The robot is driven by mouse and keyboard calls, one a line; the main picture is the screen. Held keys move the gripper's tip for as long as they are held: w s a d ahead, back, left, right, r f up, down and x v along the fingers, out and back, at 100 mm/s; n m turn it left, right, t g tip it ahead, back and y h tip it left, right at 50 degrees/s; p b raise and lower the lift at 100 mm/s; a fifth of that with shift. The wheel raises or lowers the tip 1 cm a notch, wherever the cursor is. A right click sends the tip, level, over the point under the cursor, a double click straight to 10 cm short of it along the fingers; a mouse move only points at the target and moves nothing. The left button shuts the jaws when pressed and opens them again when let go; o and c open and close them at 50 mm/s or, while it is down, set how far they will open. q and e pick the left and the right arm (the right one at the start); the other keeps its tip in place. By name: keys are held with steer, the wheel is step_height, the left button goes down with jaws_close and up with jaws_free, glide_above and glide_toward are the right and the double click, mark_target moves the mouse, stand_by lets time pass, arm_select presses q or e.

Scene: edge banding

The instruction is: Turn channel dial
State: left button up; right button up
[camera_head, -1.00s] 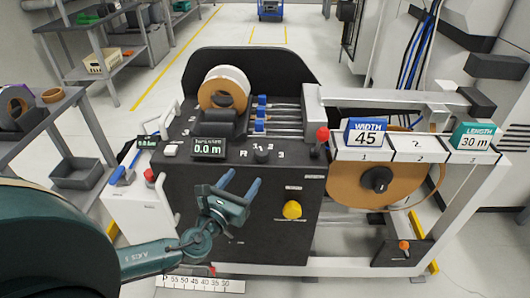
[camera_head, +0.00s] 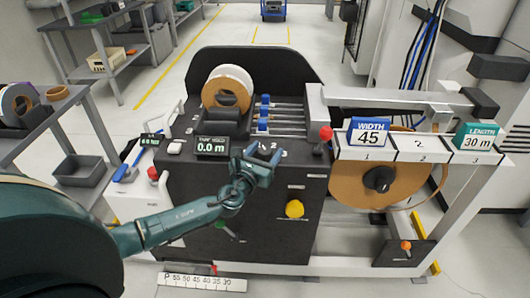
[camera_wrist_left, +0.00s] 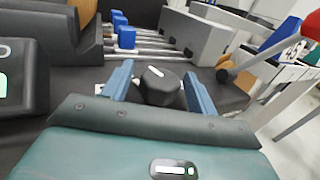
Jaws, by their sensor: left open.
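The channel dial is a black knob with a white pointer mark; in the left wrist view the dial (camera_wrist_left: 160,86) sits between the two blue fingers of my open left gripper (camera_wrist_left: 158,82). In the head view my left gripper (camera_head: 262,155) is at the top front edge of the black machine, over the dial's place, and mostly hides the dial. The numbers 2 and 3 show just beyond the fingers. I cannot tell whether the fingers touch the dial. My right gripper is not in view.
Left of the dial stands the 0.0 m display (camera_head: 212,147). A red-knobbed lever (camera_head: 326,133) stands to the right, and a yellow knob (camera_head: 294,208) is on the front panel. A tape roll (camera_head: 228,88) and blue-ended rods (camera_head: 264,113) lie behind.

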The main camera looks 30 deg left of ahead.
arm_select(q)
steer(key=shift+c, duration=0.2)
steer(key=c, duration=0.9)
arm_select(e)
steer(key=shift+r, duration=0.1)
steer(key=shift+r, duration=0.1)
